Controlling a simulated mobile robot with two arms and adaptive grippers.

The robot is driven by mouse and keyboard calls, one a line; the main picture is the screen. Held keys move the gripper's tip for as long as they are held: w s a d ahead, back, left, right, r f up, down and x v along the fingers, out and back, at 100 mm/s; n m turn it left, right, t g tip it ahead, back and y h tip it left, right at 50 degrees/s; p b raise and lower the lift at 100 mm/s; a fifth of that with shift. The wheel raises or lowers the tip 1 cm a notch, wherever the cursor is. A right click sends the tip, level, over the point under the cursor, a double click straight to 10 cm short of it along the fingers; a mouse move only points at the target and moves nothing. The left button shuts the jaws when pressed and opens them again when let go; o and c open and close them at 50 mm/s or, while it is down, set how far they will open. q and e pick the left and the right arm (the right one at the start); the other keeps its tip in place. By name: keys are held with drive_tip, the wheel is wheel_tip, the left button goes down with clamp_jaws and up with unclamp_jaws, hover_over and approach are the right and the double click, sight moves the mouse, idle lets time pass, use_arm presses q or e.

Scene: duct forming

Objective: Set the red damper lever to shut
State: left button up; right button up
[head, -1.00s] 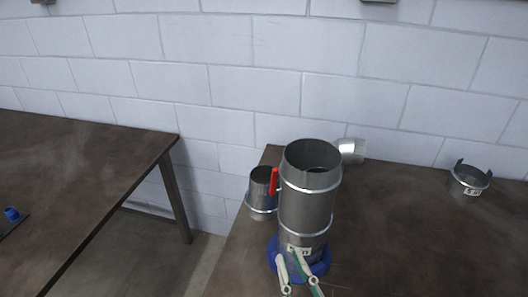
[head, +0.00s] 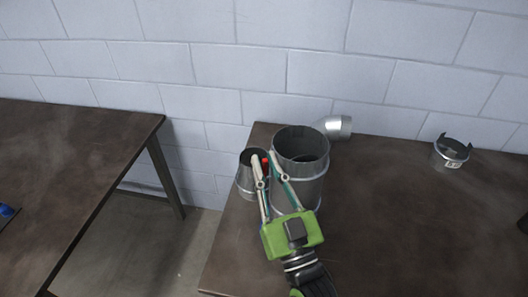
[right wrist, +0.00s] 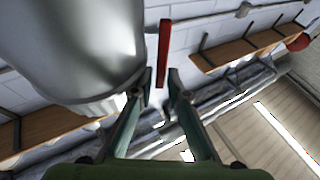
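The red damper lever (right wrist: 164,48) hangs beside the big grey duct in the right wrist view, its long side roughly upright in that picture. In the head view only a bit of the lever (head: 265,161) shows, at the left side of the tall open duct (head: 312,172). My right gripper (head: 264,155) reaches up along the duct's front left side. Its fingers are open, and in the right wrist view the fingertips (right wrist: 161,77) stand on either side of the lever's near end, with gaps showing. My left gripper is out of view.
A short duct piece (head: 245,178) stands close left of the tall duct. A duct elbow (head: 338,127) lies behind it, and a notched collar (head: 451,153) sits at the right. The bench (head: 400,220) is clear between them. Another table (head: 70,160) stands left across a gap.

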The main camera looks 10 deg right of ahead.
drive_tip(key=shift+w+r, duration=0.25)
drive_tip(key=shift+w, duration=0.1)
drive_tip(key=shift+w+a, duration=0.1)
drive_tip(key=shift+w, duration=0.15)
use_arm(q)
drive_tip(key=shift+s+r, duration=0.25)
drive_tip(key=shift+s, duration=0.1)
use_arm(e)
clamp_jaws()
